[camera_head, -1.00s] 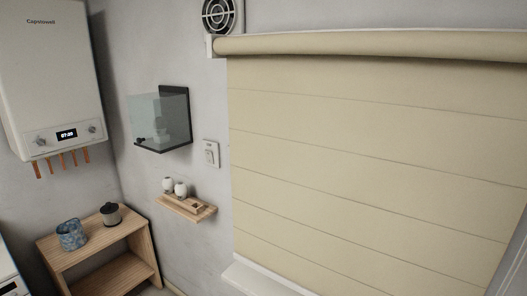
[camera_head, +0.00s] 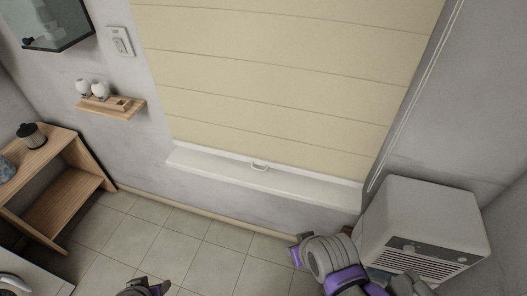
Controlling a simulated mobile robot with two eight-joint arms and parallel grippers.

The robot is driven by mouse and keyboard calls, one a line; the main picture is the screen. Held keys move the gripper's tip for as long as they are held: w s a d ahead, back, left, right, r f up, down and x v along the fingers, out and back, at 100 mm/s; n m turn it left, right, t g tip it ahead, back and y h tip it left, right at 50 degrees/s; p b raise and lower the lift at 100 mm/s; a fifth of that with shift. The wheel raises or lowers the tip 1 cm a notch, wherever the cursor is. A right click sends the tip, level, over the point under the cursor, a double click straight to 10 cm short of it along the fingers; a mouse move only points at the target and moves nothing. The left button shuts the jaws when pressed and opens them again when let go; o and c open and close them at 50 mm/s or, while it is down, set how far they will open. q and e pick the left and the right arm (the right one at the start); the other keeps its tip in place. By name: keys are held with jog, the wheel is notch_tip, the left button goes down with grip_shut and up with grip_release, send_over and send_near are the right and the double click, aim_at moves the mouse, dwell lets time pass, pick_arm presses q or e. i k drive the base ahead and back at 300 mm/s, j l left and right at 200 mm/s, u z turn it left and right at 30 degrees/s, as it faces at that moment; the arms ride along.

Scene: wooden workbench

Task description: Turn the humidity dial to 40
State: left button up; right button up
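A white box-shaped appliance (camera_head: 425,215) with a dark grille stands at the lower right. Small round knobs (camera_head: 408,247) show on its front panel. Their markings are too small to read, so I cannot tell which is the humidity dial or its setting. Part of my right arm, grey and purple, is in front of the appliance's lower left. Its gripper cannot be clearly made out. A dark and purple end of my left arm (camera_head: 145,288) just shows at the bottom edge, left of the appliance and well apart from it. Its fingers cannot be made out clearly.
A window with a beige blind (camera_head: 290,70) and a white sill (camera_head: 260,178) fills the middle. A small wall shelf (camera_head: 110,107) and a wooden stand (camera_head: 40,160) are at the left. The tiled floor (camera_head: 165,235) is clear between the stand and my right arm.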

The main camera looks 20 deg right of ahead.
aim_at(407, 249)
jog(key=z, duration=2.35)
jog(key=l, duration=0.5)
jog(key=i+l+u, duration=0.1)
jog(key=l, duration=0.4)
